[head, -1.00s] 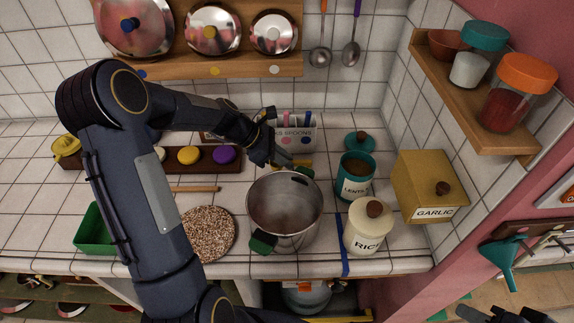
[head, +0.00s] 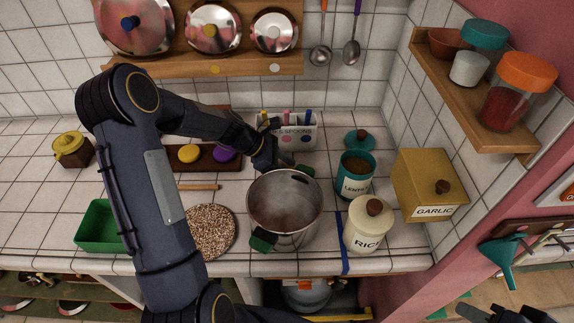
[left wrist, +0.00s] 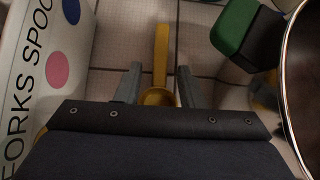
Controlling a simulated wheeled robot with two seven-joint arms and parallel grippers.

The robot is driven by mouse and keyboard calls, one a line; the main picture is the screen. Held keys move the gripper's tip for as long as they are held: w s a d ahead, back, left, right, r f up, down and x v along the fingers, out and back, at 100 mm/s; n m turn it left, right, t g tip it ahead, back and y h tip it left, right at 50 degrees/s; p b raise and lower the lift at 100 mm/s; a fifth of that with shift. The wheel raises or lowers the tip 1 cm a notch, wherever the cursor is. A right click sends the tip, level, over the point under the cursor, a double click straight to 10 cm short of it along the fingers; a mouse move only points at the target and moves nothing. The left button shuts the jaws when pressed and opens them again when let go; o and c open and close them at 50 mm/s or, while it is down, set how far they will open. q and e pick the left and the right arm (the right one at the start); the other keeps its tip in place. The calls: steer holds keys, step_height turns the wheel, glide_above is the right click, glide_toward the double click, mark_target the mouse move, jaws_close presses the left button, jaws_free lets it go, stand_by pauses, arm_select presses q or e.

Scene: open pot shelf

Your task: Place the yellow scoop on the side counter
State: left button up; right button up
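The yellow scoop (left wrist: 161,48) shows in the left wrist view, its handle pointing up the picture and its round bowl near the base of my left gripper (left wrist: 158,84). The gripper's two grey fingers stand apart on either side of the scoop, with gaps visible. In the head view my left gripper (head: 270,157) is behind the steel pot, in front of the cutlery box; its fingertips and the scoop are hidden there. My right gripper (head: 498,313) is cut off at the bottom right edge, far from the scoop. I cannot make out which surface is the side counter.
The steel pot (head: 284,203) and the white cutlery box (head: 290,130) stand close around the left gripper. The lentils jar (head: 355,176), rice jar (head: 368,226) and garlic box (head: 425,185) stand to the right. A green tray (head: 98,226) is at left.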

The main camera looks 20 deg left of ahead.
arm_select(q)
steer(key=v, duration=1.2)
steer(key=s+d+r+m, duration=0.3)
steer(key=s+r+m, duration=0.1)
steer(key=s+d+m+y, duration=0.2)
steer(key=s+d+m, duration=0.2)
steer(key=s+m, duration=0.4)
steer(key=s+d+r+m+t+y, duration=0.1)
steer(key=s+d+m, duration=0.3)
steer(key=s+m, duration=0.5)
steer(key=s+y, duration=0.1)
steer(key=s, duration=0.2)
steer(key=shift+d+r+m+t+b, duration=0.3)
steer(key=shift+d+r+b, duration=0.05)
steer(key=shift+d, duration=0.05)
